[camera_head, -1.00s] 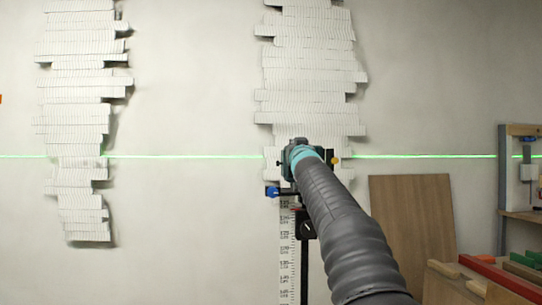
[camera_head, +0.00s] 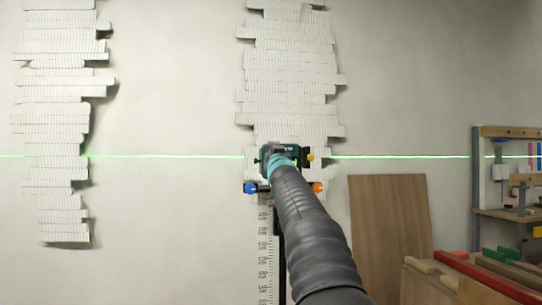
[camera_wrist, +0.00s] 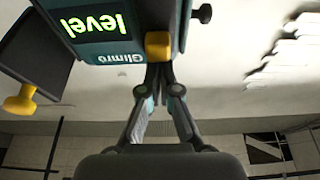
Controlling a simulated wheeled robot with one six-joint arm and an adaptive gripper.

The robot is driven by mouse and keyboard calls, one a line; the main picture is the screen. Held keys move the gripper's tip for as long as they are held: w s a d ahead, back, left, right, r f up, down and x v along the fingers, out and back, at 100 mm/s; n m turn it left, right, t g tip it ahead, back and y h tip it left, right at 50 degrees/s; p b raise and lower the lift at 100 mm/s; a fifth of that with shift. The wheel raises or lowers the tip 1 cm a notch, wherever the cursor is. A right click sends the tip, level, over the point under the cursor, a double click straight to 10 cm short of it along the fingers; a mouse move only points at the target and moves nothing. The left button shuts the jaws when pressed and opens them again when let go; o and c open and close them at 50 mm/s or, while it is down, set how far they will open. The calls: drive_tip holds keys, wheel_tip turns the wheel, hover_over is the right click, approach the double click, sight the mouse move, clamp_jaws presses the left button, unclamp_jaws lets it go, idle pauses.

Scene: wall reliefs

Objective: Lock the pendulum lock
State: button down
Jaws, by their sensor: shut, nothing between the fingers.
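The laser level (camera_head: 296,152) is a teal and black box on a stand against the wall, partly hidden by my arm in the head view. In the wrist view its teal body (camera_wrist: 122,20) appears upside down, with a lit "level" label. A yellow block (camera_wrist: 158,45), likely the pendulum lock, sticks out at its edge. My gripper (camera_wrist: 159,72) is shut and empty, its fingertips meeting just at or under the yellow block; I cannot tell if they touch. The head view does not show the fingers clearly.
A black bracket (camera_wrist: 38,55) carries a yellow knob (camera_wrist: 20,103) beside the level. Blue (camera_head: 250,188) and orange (camera_head: 317,187) knobs sit below the level. A measuring scale (camera_head: 264,255) stands underneath. White slatted reliefs (camera_head: 62,120) hang on the wall. A wooden board (camera_head: 390,230) leans at right.

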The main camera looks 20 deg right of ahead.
wheel_tip(320, 180, down, 4)
drive_tip(key=b, duration=0.4)
drive_tip(key=shift+f, duration=0.15)
idle(0.3)
wheel_tip(320, 180, up, 5)
drive_tip(key=p, duration=0.5)
drive_tip(key=b+v, duration=0.5)
drive_tip(key=v, duration=0.5)
drive_tip(key=shift+f, duration=0.25)
drive_tip(key=shift+s+a, duration=0.1)
